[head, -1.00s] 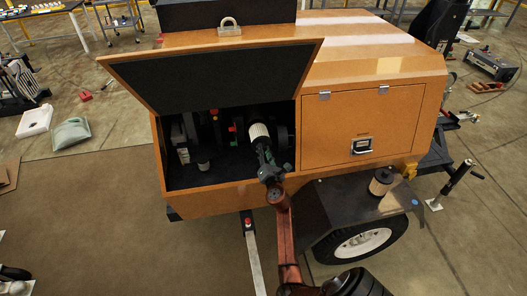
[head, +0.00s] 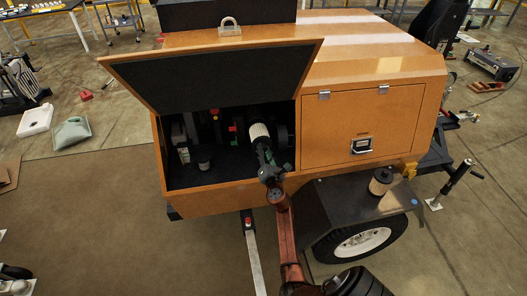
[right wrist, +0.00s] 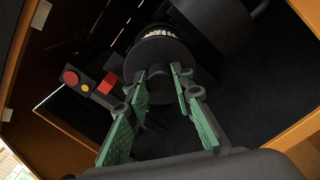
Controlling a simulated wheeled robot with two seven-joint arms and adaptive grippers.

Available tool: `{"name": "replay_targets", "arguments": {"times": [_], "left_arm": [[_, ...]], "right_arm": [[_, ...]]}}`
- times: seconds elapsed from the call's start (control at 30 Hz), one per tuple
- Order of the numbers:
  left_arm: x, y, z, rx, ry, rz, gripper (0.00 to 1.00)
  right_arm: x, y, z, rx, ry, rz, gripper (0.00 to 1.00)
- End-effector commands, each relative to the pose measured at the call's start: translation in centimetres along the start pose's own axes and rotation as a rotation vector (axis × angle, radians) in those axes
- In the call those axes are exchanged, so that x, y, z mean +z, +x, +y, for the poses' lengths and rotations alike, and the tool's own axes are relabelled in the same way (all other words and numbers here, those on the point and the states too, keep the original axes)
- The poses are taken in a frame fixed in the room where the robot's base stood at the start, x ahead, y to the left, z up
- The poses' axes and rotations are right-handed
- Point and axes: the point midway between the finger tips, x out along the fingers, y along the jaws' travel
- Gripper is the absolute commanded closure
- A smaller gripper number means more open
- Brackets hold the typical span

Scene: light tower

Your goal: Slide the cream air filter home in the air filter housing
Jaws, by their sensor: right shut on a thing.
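The cream air filter (head: 259,131) is inside the open bay of the orange tower body, at the front of a dark round housing (head: 257,114). In the right wrist view, a strip of cream pleats (right wrist: 156,32) shows behind the filter's dark round end cap (right wrist: 158,52). My right gripper (head: 264,153) reaches into the bay from the front. In the right wrist view its green-padded fingers (right wrist: 161,82) are shut on the near end of the filter. The housing's mouth is mostly hidden behind the filter, so I cannot tell how deep it sits. My left gripper is not in view.
A raised door (head: 215,75) hangs over the bay. A closed orange panel (head: 362,125) is to the right. A brown-sided canister (head: 381,181) stands on the dark fender (head: 345,212). In the right wrist view, a red button (right wrist: 70,77) is left of the filter.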

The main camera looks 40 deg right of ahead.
Motion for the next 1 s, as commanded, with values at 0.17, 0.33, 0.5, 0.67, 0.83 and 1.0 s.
{"name": "replay_targets", "arguments": {"times": [0.17, 0.33, 0.5, 0.67, 0.83, 1.0], "left_arm": [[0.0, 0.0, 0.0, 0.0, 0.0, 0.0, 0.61], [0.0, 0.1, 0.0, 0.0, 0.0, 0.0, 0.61], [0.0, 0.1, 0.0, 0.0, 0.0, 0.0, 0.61], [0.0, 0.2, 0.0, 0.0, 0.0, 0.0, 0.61], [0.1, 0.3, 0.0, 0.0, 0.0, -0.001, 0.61], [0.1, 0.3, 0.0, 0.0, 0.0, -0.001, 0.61]], "right_arm": [[0.1, 0.0, 0.1, 0.001, 0.0, -0.002, 1.0], [0.1, 0.3, 0.1, 0.001, 0.0, -0.002, 1.0], [0.1, 0.7, 0.1, 0.002, 0.0, -0.002, 1.0], [0.1, 1.1, 0.1, 0.002, 0.0, -0.002, 1.0], [0.1, 1.5, 0.1, 0.001, 0.0, -0.002, 1.0], [0.1, 1.9, 0.1, 0.001, 0.0, -0.002, 1.0]]}}
